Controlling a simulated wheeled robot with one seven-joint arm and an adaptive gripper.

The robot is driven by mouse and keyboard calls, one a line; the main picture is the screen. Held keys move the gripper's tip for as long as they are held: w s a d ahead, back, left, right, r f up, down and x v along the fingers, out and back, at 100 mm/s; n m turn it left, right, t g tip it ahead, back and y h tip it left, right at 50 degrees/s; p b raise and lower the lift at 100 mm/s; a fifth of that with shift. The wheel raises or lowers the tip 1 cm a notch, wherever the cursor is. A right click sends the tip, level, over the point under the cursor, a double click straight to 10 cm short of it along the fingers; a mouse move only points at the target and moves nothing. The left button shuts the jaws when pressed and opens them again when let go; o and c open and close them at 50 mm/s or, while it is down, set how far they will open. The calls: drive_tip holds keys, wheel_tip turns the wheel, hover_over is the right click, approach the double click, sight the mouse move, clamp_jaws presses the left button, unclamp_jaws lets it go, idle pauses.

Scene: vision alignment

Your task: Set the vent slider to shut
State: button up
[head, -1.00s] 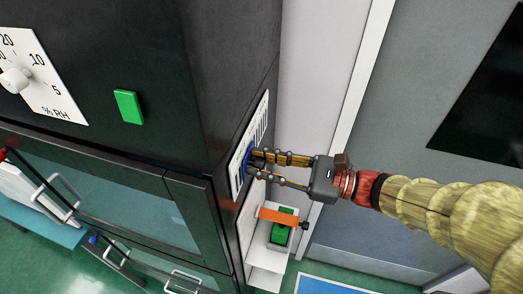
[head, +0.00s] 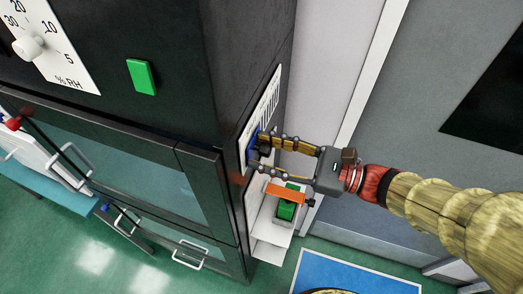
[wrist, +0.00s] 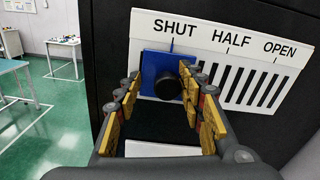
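The vent slider is a blue plate (wrist: 151,66) with a round black knob (wrist: 168,86), on a white panel (wrist: 213,32) marked SHUT, HALF and OPEN. In the wrist view the blue plate is at the left end, under SHUT, and dark slots show to its right. My gripper (wrist: 160,85) is open, with one finger on each side of the knob. The right finger is close against the knob, but I cannot tell if it touches. The left finger has a gap to it. In the head view my gripper (head: 259,153) reaches the panel on the cabinet's side.
A dark cabinet (head: 185,110) carries a humidity dial (head: 28,47) and a green block (head: 141,76) on its front. Below my gripper are an orange bar (head: 284,192) and a green switch (head: 287,210). A pale wall stands behind the panel.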

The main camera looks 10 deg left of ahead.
drive_tip(key=shift+w, duration=0.1)
idle(0.3)
drive_tip(key=shift+d, duration=0.45)
drive_tip(key=s+d, duration=0.1)
drive_tip(key=d, duration=1)
